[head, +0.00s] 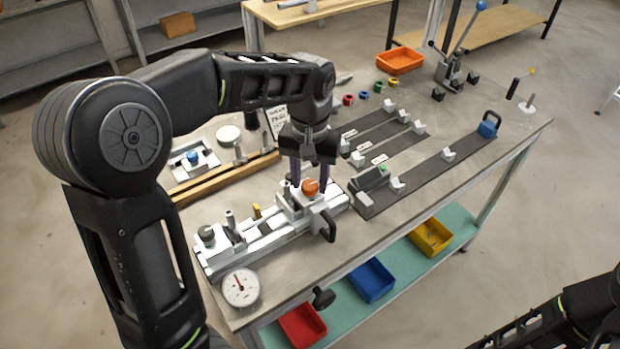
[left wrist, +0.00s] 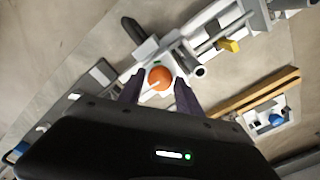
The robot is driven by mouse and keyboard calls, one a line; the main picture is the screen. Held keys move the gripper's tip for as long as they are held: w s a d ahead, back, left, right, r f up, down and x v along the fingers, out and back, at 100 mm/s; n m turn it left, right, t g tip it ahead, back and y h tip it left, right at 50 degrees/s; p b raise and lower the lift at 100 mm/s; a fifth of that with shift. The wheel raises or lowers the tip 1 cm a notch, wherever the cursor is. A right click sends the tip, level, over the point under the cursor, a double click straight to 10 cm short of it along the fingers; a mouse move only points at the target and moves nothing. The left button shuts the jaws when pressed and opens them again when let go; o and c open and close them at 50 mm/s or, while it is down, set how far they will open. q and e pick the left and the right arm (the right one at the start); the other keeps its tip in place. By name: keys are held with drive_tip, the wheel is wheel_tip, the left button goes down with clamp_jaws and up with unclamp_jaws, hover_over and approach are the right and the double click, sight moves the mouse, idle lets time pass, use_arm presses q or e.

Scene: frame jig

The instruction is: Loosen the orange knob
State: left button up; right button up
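The orange knob (head: 310,187) sits on a white sliding block (head: 299,207) on the grey rail fixture on the table. My left gripper (head: 310,188) points down over it, with its fingers on either side of the knob. In the left wrist view the orange knob (left wrist: 160,78) shows between the two fingertips (left wrist: 158,86), with a gap visible around it. The fingers look open and apart from the knob. A black handle (head: 328,226) sticks out at the block's front. My right gripper is not in view; only part of my right arm shows at bottom right.
Black rails with white blocks (head: 449,154) lie to the right. A wooden bar (head: 225,178) lies behind the fixture.

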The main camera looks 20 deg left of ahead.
sight(310, 184)
use_arm(q)
drive_tip(key=shift+o, duration=1.4)
wheel_tip(310, 184, up, 8)
drive_tip(key=shift+f+b, duration=0.1)
drive_tip(key=shift+b, duration=0.3)
